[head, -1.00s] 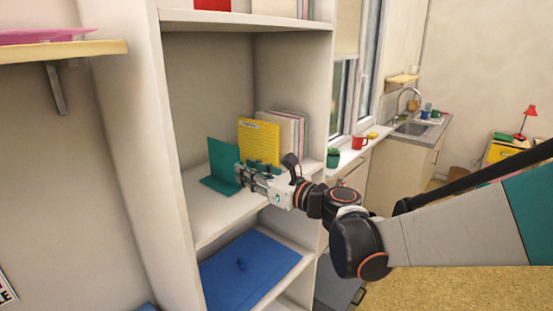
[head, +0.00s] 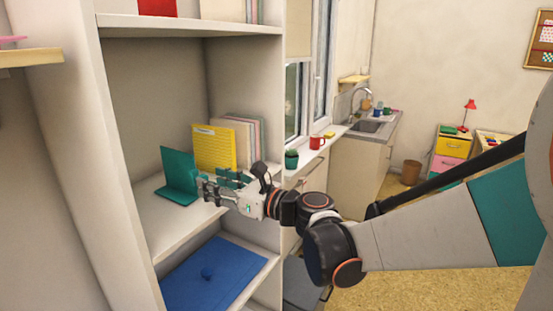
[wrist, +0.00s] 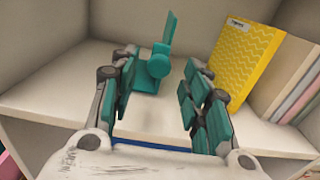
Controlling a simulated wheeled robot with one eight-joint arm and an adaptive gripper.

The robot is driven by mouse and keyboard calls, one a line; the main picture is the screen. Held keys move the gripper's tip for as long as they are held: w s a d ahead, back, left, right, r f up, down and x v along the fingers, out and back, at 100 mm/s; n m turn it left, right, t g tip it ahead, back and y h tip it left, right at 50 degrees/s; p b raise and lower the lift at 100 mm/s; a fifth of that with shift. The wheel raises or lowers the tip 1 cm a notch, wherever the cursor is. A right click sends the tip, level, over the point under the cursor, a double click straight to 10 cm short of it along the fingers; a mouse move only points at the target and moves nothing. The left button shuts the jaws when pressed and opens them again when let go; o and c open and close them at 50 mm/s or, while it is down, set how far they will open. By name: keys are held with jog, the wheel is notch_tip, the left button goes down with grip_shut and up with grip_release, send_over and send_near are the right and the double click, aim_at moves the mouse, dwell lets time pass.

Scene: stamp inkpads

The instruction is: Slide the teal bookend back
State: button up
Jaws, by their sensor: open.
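The teal bookend (head: 180,172) stands upright on the middle shelf, left of a yellow book (head: 214,147). In the wrist view the bookend (wrist: 168,35) shows nearly edge-on, with a round teal knob (wrist: 158,66) on its near side and a flat base on the shelf. My gripper (head: 205,188) is at the bookend's right side in the head view. In the wrist view my gripper (wrist: 160,72) is open, with teal-padded fingers spread left and right. The knob appears between the fingertips; I cannot tell whether anything touches.
Several pale books (head: 238,130) stand right of the yellow book. The shelf (head: 165,225) is bare in front of the bookend. A shelf board (head: 190,25) runs above, and a blue panel (head: 215,275) lies on the shelf below. The white side wall (head: 125,150) stands at left.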

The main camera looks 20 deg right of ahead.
jog(key=v, duration=0.4)
jog(key=shift+s, duration=0.25)
jog(key=shift+a, duration=0.1)
jog(key=s+a+f+n+g+h, duration=0.4)
jog(key=s+f+n, duration=0.45)
jog(key=n, duration=0.75)
jog(key=s+d+f+n+g+h, duration=0.3)
jog(key=s+d+f+n+h, duration=0.2)
jog(key=s+d+n, duration=0.4)
jog(key=s+n+h, duration=0.1)
jog(key=s+n, duration=0.2)
jog(key=shift+d+n+g+h, duration=0.2)
jog(key=shift+n+g+h, duration=0.1)
jog(key=shift+n, duration=0.1)
